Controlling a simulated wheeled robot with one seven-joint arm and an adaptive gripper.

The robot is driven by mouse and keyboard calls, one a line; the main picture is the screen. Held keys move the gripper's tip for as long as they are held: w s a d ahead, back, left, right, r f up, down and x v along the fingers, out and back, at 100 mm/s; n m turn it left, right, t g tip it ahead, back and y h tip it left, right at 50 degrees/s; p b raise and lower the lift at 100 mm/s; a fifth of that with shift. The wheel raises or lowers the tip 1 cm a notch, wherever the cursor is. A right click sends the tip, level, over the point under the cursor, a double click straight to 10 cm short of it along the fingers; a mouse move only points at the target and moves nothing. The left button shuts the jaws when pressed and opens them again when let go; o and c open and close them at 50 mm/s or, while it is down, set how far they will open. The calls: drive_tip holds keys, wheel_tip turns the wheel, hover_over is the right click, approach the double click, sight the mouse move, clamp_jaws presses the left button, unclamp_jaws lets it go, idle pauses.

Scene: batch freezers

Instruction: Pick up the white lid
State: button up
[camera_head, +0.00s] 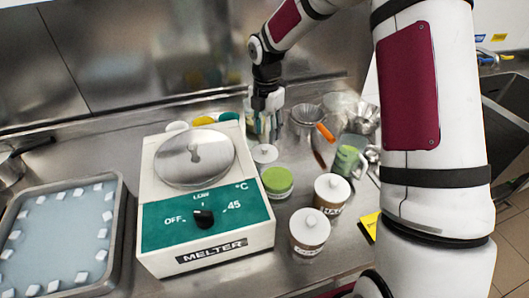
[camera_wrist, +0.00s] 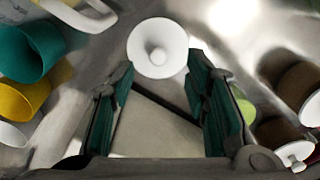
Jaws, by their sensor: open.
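The white lid (camera_head: 265,154) is round with a small knob and sits on the counter just right of the melter's round metal cover. In the wrist view the white lid (camera_wrist: 174,36) shows from above, its knob facing me, just beyond the gap between my fingertips. My gripper (camera_head: 266,130) points down above the lid in the head view. In the wrist view my gripper (camera_wrist: 160,72) is open and empty, with the two fingers spread on either side below the lid. Whether a finger touches the lid I cannot tell.
The melter (camera_head: 205,215) stands close on the left. A green-topped jar (camera_head: 277,182) and two white-lidded tubs, one brown-labelled (camera_head: 309,231), stand in front and right. Metal cups (camera_head: 305,115) and a green-filled jug (camera_head: 347,160) are at right. A tray (camera_head: 115,235) lies far left.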

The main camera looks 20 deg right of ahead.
sight(265, 146)
drive_tip(key=shift+a+f+p, duration=0.15)
drive_tip(key=shift+f+p, duration=0.2)
drive_tip(key=shift+f, duration=2.5)
drive_tip(key=c, duration=0.9)
